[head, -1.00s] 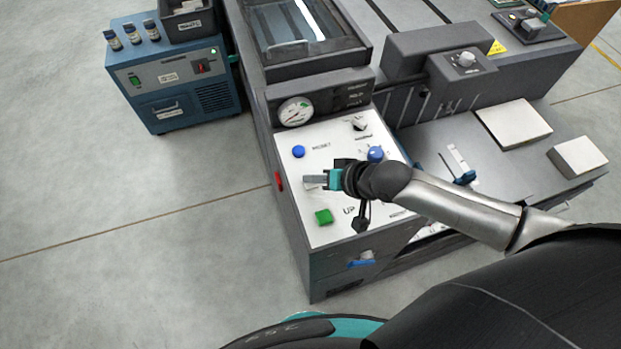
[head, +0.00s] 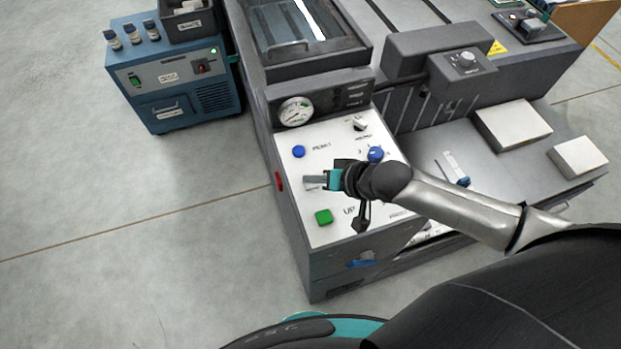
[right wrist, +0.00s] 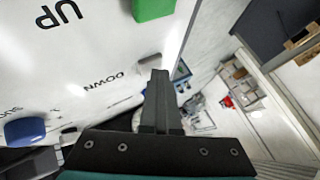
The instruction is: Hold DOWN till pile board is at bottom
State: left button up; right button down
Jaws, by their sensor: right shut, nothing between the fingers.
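My right gripper (head: 313,181) is shut and empty, over the white control panel (head: 335,145). In the right wrist view, its closed fingertips (right wrist: 159,75) are at the small grey button (right wrist: 149,60) beside the DOWN lettering. They overlap the button's edge; I cannot tell whether it is pressed in. In the head view the gripper hides this button. The green UP button (head: 323,216) is just nearer the panel's front edge and clear of the fingers; it also shows in the right wrist view (right wrist: 152,8). I cannot pick out the pile board with certainty. My left gripper is not in view.
A blue button (head: 298,151), a blue knob (head: 375,154) and a round gauge (head: 295,111) are around the panel. Two pale blocks (head: 513,125) (head: 578,156) sit on the grey surface to the right. A blue cabinet (head: 172,85) stands left; the floor between is clear.

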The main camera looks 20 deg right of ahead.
aim_at(314, 186)
dwell(0.9)
jog(key=shift+r+p, duration=0.85)
jog(key=shift+p, duration=0.25)
notch_tip(314, 186, up, 5)
jog(key=p, duration=0.5)
jog(key=shift+p, duration=0.35)
